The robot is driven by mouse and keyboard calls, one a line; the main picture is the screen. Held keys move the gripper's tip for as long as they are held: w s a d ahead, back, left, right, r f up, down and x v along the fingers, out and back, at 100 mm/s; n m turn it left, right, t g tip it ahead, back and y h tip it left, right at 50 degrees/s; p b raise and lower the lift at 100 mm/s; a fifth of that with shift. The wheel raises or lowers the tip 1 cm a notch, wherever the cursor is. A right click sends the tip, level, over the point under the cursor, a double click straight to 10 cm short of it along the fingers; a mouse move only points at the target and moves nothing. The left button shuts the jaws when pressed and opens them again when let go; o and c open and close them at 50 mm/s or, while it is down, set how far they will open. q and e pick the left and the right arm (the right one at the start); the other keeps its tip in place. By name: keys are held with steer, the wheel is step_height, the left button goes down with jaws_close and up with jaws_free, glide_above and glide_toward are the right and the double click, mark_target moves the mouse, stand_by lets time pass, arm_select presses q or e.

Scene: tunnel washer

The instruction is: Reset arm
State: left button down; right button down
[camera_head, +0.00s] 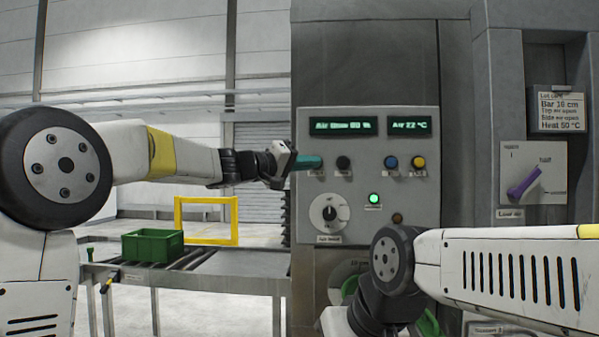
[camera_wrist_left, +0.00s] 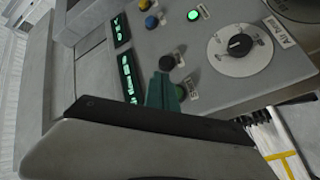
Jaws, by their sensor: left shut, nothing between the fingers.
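My left gripper (camera_head: 308,162) is shut and empty, with its teal fingertips at the left edge of the grey control panel (camera_head: 368,220). Its tips are at or just in front of the leftmost button of the panel's button row; I cannot tell whether they touch. In the left wrist view the teal fingers (camera_wrist_left: 163,92) lie beside a green button (camera_wrist_left: 180,92), with a black button (camera_wrist_left: 167,62) just beyond the tips. My right arm comes in from the right in the head view; its gripper is not in view.
The panel has two green displays (camera_head: 343,125), blue (camera_head: 391,162) and yellow (camera_head: 418,162) buttons, a lit green lamp (camera_head: 374,198) and a dial (camera_head: 329,213). A purple lever (camera_head: 524,185) is at right. A green crate (camera_head: 153,245) stands on a roller conveyor (camera_head: 200,283) at left.

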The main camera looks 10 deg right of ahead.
arm_select(q)
steer(key=s+a+f+n+g+y, duration=0.2)
steer(key=s+a+f+y, duration=1.2)
steer(key=s+a+f, duration=1.7)
steer(key=shift+s+a+f+g, duration=0.2)
steer(key=shift+a+f+g, duration=0.1)
steer(key=shift+a+f, duration=0.05)
